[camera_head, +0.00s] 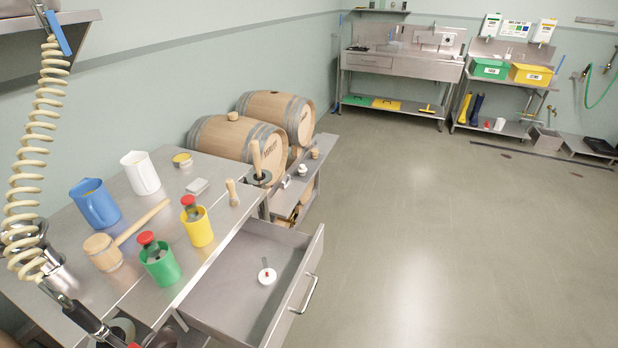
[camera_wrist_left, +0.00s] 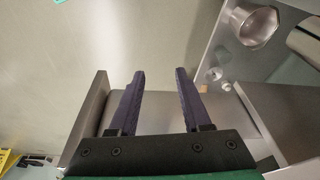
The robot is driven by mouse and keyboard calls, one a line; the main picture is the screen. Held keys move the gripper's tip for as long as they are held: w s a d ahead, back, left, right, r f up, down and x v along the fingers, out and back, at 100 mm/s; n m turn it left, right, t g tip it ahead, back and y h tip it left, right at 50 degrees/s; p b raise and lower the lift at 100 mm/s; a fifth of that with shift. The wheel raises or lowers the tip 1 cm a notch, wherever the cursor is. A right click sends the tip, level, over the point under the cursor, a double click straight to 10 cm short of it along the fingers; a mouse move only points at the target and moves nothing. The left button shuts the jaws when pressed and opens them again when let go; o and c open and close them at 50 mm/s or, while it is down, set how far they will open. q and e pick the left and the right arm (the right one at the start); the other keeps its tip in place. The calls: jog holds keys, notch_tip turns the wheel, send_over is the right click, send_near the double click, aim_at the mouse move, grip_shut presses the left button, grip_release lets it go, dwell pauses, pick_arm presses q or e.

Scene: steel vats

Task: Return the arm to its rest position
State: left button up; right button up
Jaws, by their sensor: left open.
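My left gripper (camera_wrist_left: 160,72) shows only in the left wrist view, its two dark purple fingers apart with nothing between them. Behind the fingers are grey metal panels (camera_wrist_left: 88,118) and a stretch of pale floor. Neither of my grippers shows in the head view. My right gripper is in no view.
A steel bench (camera_head: 123,213) at the left holds a blue jug (camera_head: 95,204), a white jug (camera_head: 141,173), a yellow cup (camera_head: 197,227), a green cup (camera_head: 160,263) and a wooden mallet (camera_head: 103,252). An open drawer (camera_head: 224,288) juts out, with a white disc (camera_head: 267,277) inside. A coiled hose (camera_head: 40,130) hangs at the left. Open floor lies right.

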pick_arm(q)
jog(key=s+f+g+b, duration=0.1)
jog(key=s+f+b, duration=0.15)
jog(key=f, duration=0.75)
jog(key=s+f+b, duration=0.1)
jog(key=s+f, duration=0.3)
jog(key=f, duration=0.5)
jog(key=s+a+f+b, duration=0.3)
jog(key=s+f, duration=0.9)
jog(key=s, duration=0.1)
jog(key=shift+s+f+g, duration=0.15)
jog(key=shift+s+g, duration=0.05)
jog(key=shift+g, duration=0.2)
jog(key=shift+a, duration=0.1)
